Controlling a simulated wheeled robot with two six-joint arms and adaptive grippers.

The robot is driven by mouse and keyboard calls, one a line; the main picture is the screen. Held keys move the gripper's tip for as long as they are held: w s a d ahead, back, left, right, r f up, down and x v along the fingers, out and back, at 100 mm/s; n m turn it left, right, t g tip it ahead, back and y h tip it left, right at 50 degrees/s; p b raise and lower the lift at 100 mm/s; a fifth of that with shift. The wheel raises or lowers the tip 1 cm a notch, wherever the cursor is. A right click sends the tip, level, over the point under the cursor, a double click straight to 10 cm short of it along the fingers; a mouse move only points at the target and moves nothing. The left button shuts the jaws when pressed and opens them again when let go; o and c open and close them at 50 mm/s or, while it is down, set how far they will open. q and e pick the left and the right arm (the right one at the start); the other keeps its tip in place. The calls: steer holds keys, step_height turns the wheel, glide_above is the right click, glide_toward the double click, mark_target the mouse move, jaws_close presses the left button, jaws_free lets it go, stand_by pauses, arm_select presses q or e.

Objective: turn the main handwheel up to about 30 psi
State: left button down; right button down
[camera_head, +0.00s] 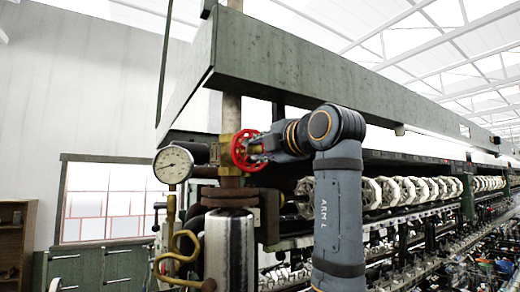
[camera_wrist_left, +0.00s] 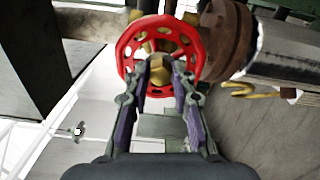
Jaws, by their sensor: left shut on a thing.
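The red main handwheel (camera_head: 237,150) sits on a brass valve at the vertical pipe, in the head view. In the left wrist view the handwheel (camera_wrist_left: 127,45) faces me, with a spoked face and a brass-coloured centre. My left gripper (camera_head: 264,146) reaches it from the right. In the left wrist view its two fingers (camera_wrist_left: 166,76) are closed at the lower middle of the wheel. The round white pressure gauge (camera_head: 173,165) is left of the valve; its needle is too small to read. My right gripper is not in view.
A green beam (camera_head: 300,75) runs above my left arm. A shiny metal cylinder (camera_head: 229,250) and curved brass pipes (camera_head: 177,257) stand below the valve. Rows of pale reels (camera_head: 400,190) fill the machine at the right.

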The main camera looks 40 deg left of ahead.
arm_select(q)
steer(key=n, duration=0.9)
steer(key=c, duration=1.2)
jaws_free()
steer(key=shift+a, duration=0.15)
jaws_close()
steer(key=n, duration=0.4)
steer(key=shift+n, duration=0.4)
jaws_free()
